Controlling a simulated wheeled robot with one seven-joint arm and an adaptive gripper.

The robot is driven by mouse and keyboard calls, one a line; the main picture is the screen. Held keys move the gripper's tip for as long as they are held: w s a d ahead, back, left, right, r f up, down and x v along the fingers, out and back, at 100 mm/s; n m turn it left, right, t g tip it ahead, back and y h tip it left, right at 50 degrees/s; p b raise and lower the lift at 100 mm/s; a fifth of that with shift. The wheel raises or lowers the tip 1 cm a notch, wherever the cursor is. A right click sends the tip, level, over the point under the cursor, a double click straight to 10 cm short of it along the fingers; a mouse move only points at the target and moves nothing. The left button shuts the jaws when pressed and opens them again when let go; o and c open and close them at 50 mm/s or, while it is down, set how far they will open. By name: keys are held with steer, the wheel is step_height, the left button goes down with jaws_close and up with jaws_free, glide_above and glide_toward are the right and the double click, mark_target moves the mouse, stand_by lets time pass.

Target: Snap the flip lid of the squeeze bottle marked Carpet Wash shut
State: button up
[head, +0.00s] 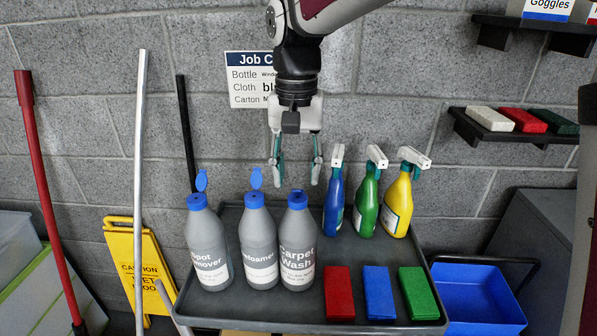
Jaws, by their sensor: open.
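The grey squeeze bottle marked Carpet Wash (298,240) stands upright on the dark tray, rightmost of three grey bottles. Its blue flip lid (297,193) lies low over the blue cap, unlike the raised lids on the other two bottles; I cannot tell whether it is fully snapped. My gripper (296,175) points down just above this bottle. Its two fingers are apart with nothing between them, and the tips appear a little above the lid.
The Spot Remover (210,250) and Defoamer (259,245) bottles stand to the left, blue lids up. Blue, green (366,208) and yellow spray bottles stand behind right. Red, blue (378,292) and green blocks lie in front right on the tray (232,318).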

mark_target(297, 190)
steer(key=shift+f, duration=1.75)
jaws_close()
